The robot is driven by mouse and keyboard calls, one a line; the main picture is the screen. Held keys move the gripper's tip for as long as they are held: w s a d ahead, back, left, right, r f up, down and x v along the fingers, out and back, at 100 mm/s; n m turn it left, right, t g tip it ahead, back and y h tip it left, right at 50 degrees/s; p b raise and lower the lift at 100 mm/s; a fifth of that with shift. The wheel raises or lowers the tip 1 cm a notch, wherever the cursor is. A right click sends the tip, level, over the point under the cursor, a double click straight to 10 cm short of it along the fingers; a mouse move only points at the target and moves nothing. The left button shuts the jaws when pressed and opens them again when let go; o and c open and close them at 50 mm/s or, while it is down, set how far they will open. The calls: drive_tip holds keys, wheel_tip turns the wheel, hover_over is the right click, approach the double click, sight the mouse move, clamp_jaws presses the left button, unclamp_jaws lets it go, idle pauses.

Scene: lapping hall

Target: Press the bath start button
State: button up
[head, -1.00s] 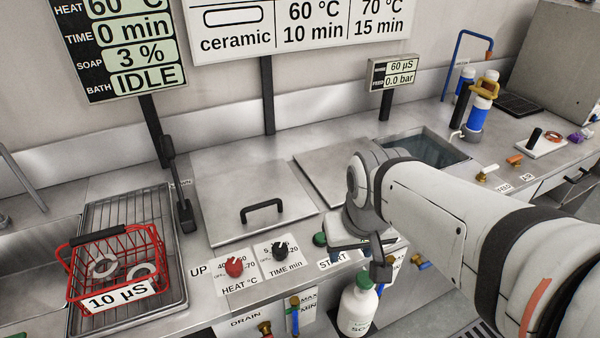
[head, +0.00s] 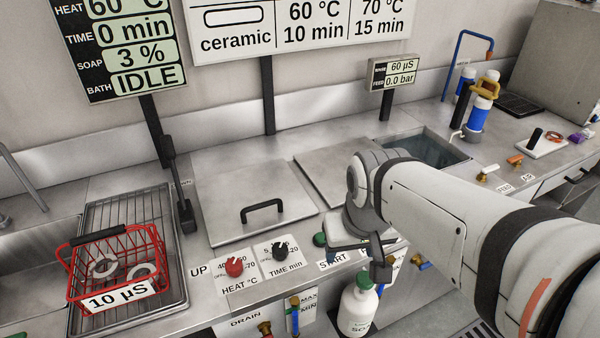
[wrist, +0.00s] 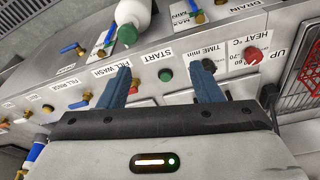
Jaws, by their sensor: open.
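The green bath start button (head: 320,240) sits on the front panel above the START label (head: 333,257), right of the black TIME knob (head: 280,250). In the wrist view the green button (wrist: 166,75) shows between my two blue fingertips, beyond them and apart from them. My gripper (wrist: 163,78) is open and empty. In the head view my gripper (head: 362,245) is just right of the button, partly hidden by my own arm. The status display (head: 135,45) reads 60 °C, 0 min, 3 % and IDLE.
A red HEAT knob (head: 235,267) is left of the TIME knob. A closed lid with a black handle (head: 262,210) lies behind. A red basket (head: 115,262) with rings stands on the left rack. A white bottle with a green cap (head: 358,305) is below the panel edge.

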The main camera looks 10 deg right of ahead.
clamp_jaws()
idle(0.4)
idle(1.1)
